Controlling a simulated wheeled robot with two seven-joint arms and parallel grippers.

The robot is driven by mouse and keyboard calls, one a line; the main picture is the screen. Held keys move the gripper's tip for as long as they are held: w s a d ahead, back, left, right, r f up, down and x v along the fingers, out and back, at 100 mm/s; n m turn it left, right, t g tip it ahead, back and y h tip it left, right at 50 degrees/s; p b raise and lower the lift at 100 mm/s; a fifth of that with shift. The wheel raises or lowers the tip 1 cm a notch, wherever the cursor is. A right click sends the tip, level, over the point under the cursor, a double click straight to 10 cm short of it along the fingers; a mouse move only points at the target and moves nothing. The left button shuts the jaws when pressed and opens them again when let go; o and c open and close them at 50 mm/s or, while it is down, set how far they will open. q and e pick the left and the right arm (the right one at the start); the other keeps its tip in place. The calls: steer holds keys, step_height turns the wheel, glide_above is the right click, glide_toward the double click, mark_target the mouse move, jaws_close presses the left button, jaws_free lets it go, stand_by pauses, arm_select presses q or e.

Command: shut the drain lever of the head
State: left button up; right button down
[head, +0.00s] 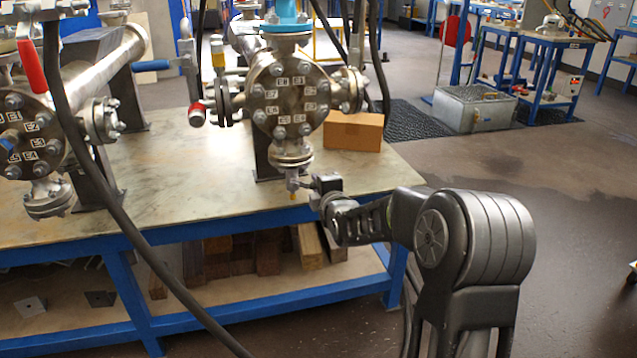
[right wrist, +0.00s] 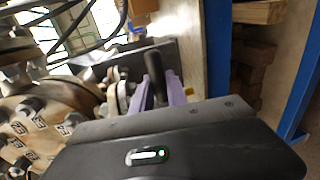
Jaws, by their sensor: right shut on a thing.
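The flanged vessel head (head: 285,95), a round bolted steel plate with labels, stands on the table in the middle of the head view. Its bolted face also shows at the left of the right wrist view (right wrist: 35,122). The small drain valve (head: 293,181) hangs under its bottom flange. My right gripper (head: 322,188) is beside the drain valve, on its right. In the right wrist view its two purple fingers (right wrist: 162,88) are shut on the dark drain lever (right wrist: 156,72). Much of the lever is hidden between the fingers. My left gripper is not in view.
A second flanged vessel (head: 35,130) with a red-handled valve stands on the left. A dark cable (head: 100,180) crosses the left foreground. The blue-framed table (head: 190,215) ends just below the drain; open floor lies right.

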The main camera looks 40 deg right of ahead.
steer(key=shift+r, duration=0.1)
steer(key=c, duration=1.3)
jaws_free()
steer(key=p+v, duration=0.2)
steer(key=v, duration=0.5)
steer(key=shift+s+a, duration=0.15)
steer(key=shift+s, duration=0.2)
